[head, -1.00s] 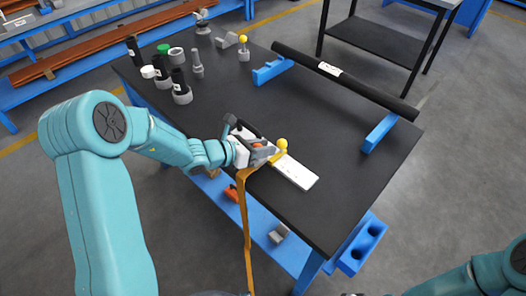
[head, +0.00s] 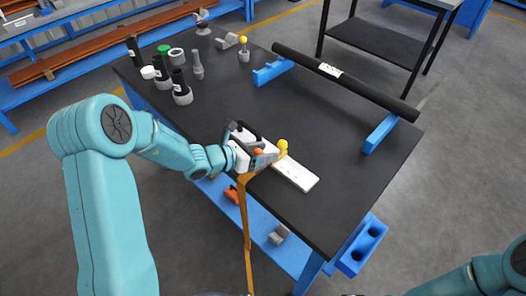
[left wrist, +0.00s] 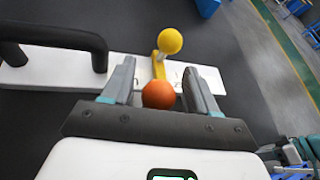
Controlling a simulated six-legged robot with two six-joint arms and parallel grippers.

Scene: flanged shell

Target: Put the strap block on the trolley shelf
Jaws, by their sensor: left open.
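A white plate (head: 295,173) lies on the black bench top near its front edge, with a yellow ball on a post (head: 282,146). In the left wrist view the plate (left wrist: 130,72) also has a black handle (left wrist: 55,45), an orange ball (left wrist: 158,94) and a yellow ball (left wrist: 169,41). My left gripper (head: 272,156) is over the plate, open, its fingers (left wrist: 158,80) on either side of the orange ball. An orange-yellow strap (head: 246,225) hangs from beside the gripper past the bench edge. I cannot tell which part is the strap block.
A black two-level stand (head: 385,45), possibly the trolley, is at the back right. A black tube (head: 345,82) rests on blue supports. Cylinders and small fittings (head: 180,85) stand at the back left. A blue lower shelf (head: 262,228) holds a grey block (head: 278,235).

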